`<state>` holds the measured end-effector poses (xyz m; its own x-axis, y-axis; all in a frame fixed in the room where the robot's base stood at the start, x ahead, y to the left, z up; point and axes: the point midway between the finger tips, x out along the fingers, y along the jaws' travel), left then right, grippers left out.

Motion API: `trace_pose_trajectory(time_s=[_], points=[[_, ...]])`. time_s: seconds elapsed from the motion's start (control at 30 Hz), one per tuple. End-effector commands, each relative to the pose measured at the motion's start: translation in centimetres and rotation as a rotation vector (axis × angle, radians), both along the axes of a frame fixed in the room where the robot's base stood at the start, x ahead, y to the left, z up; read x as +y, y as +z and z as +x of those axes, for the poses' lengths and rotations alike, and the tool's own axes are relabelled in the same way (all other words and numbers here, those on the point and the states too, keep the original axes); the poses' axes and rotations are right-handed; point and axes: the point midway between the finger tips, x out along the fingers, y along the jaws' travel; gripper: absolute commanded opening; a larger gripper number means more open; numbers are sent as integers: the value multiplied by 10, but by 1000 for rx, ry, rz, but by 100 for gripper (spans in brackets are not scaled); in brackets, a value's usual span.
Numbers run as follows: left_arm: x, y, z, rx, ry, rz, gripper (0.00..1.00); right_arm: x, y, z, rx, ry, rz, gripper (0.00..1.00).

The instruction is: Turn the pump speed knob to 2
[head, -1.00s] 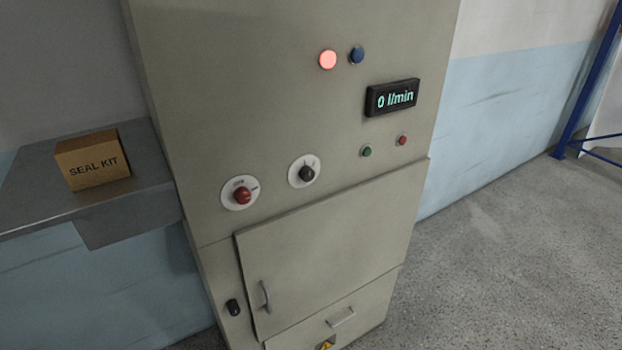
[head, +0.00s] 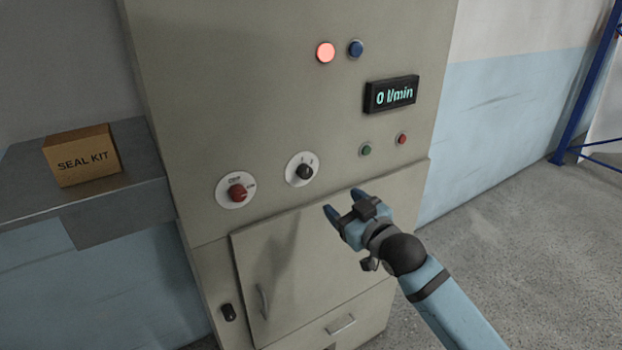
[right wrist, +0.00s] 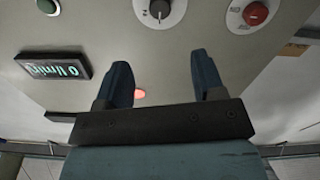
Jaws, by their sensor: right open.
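The black knob (head: 304,171) sits on a round white dial plate on the grey cabinet front, right of the red knob (head: 237,193). In the right wrist view the black knob (right wrist: 159,9) is at the top, beyond the fingers, with the red knob (right wrist: 255,13) to its right. The dial markings are too small to read. My right gripper (head: 343,213) is open and empty, below and right of the black knob and apart from it. Its two blue fingers (right wrist: 162,82) show spread in the right wrist view. My left gripper is not in view.
The display (head: 391,94) reads 0 l/min. A lit red lamp (head: 325,52), a blue button (head: 356,48), a green button (head: 366,149) and a small red button (head: 402,138) are on the cabinet. A SEAL KIT box (head: 83,155) stands on the shelf (head: 110,200) at left.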

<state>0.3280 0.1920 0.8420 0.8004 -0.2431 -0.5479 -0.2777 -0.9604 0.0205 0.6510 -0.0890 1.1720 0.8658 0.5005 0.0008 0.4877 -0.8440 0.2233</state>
Motion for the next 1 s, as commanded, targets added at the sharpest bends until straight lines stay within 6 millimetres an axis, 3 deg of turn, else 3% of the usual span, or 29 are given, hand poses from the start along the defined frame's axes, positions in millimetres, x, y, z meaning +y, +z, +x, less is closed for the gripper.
trace_pose_trajectory(time_s=[0.6, 0.8, 1.0], points=[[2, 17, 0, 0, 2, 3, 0, 57, 1, 98, 1, 0, 0, 63], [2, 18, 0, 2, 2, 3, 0, 66, 0, 113, 1, 0, 1, 63], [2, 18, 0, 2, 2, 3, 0, 67, -1, 115, 1, 0, 0, 63]])
